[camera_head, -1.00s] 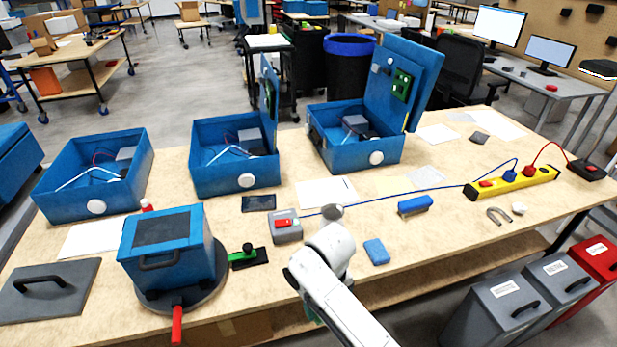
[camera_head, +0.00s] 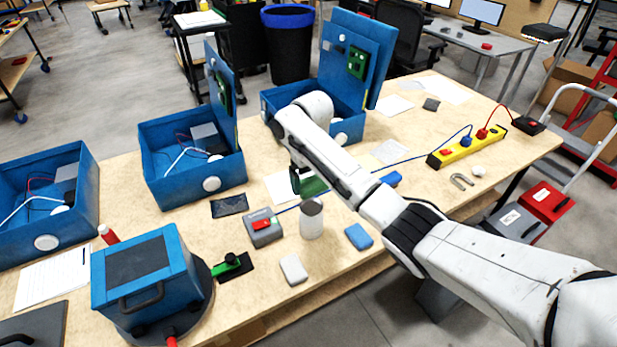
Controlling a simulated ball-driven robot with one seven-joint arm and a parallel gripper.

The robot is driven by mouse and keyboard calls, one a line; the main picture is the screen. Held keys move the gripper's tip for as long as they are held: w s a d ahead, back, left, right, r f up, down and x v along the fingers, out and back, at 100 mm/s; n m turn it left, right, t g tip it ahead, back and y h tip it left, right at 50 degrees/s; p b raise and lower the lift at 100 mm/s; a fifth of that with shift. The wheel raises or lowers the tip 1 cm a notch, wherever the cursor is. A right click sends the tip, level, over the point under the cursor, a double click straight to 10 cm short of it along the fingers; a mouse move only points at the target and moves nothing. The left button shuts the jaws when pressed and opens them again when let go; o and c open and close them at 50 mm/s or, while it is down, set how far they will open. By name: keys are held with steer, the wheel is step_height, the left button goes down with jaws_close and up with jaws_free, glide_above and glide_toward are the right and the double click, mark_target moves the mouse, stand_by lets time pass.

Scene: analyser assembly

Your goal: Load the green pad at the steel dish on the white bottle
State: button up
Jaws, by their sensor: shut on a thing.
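A green pad (camera_head: 314,187) shows under the end of my arm, and my gripper (camera_head: 303,186) is shut on it above the table. The arm hides part of the gripper and the pad. A white cylinder (camera_head: 311,222), which looks like the white bottle, stands upright on the table just below and in front of the gripper, apart from it. Its round top (camera_head: 311,205) is grey. I cannot make out a separate steel dish.
A grey box with a red switch (camera_head: 263,228), a white block (camera_head: 293,269) and a blue block (camera_head: 358,237) lie around the cylinder. Open blue cases (camera_head: 193,185) stand behind. A blue cable (camera_head: 400,162) runs to a yellow power strip (camera_head: 468,146).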

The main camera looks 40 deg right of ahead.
steer(key=b, duration=0.6)
glide_above(311, 206)
steer(key=shift+f, duration=2.8)
steer(key=shift+f, duration=1)
steer(key=shift+r, duration=0.15)
step_height(311, 206, up, 7)
steer(key=p, duration=0.6)
steer(key=shift+p, duration=0.4)
steer(key=shift+s+f, duration=0.1)
steer(key=shift+f, duration=0.1)
